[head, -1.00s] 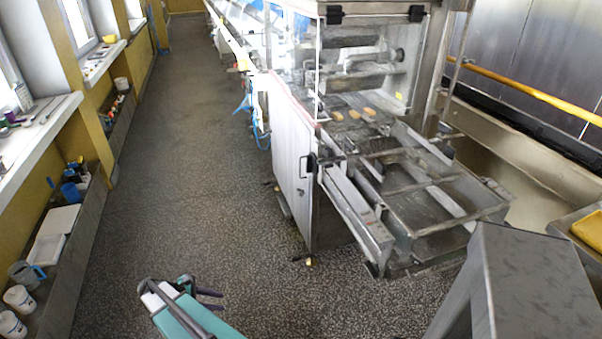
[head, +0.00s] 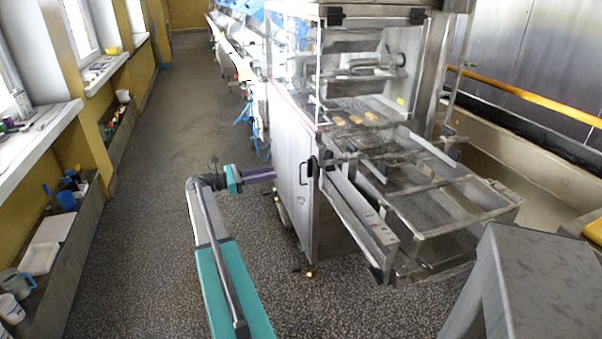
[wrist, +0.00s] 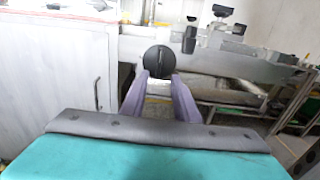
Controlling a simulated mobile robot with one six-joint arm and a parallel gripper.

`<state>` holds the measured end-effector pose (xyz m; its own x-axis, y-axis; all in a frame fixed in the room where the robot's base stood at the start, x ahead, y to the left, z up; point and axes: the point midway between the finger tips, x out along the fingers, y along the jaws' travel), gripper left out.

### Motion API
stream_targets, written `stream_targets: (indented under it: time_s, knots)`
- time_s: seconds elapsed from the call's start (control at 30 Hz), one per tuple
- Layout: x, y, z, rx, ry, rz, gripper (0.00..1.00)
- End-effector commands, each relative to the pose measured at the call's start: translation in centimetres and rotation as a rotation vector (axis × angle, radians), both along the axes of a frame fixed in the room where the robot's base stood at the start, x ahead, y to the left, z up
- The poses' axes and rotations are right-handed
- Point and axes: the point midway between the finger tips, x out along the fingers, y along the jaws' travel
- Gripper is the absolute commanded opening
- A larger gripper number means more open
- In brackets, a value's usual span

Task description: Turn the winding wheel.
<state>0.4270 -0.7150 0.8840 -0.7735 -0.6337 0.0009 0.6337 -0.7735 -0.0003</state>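A round black wheel (wrist: 159,62) with a pale slit down its face shows in the wrist view, near the top centre; I take it as the winding wheel. My gripper (wrist: 160,76) has two purple fingers, spread apart, with the wheel just beyond and between their tips. I cannot tell whether they touch it. In the head view my gripper (head: 272,174) reaches the left side of the machine's white cabinet (head: 292,160).
The steel machine (head: 400,130) has a glass hood and a mesh frame (head: 440,205) jutting toward the front right. In the wrist view a white cabinet panel (wrist: 60,80) stands close at left. A long shelf (head: 85,230) with cups lines the left wall. The floor aisle (head: 190,100) is clear.

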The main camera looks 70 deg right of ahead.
Motion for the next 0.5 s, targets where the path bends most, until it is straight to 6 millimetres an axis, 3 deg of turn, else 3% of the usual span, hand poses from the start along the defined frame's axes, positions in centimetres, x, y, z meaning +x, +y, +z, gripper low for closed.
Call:
stream_targets:
  time_s: [0.5]
  knots:
    - [-0.75, -0.49, 0.01, 0.001, -0.001, -0.002, 0.28]
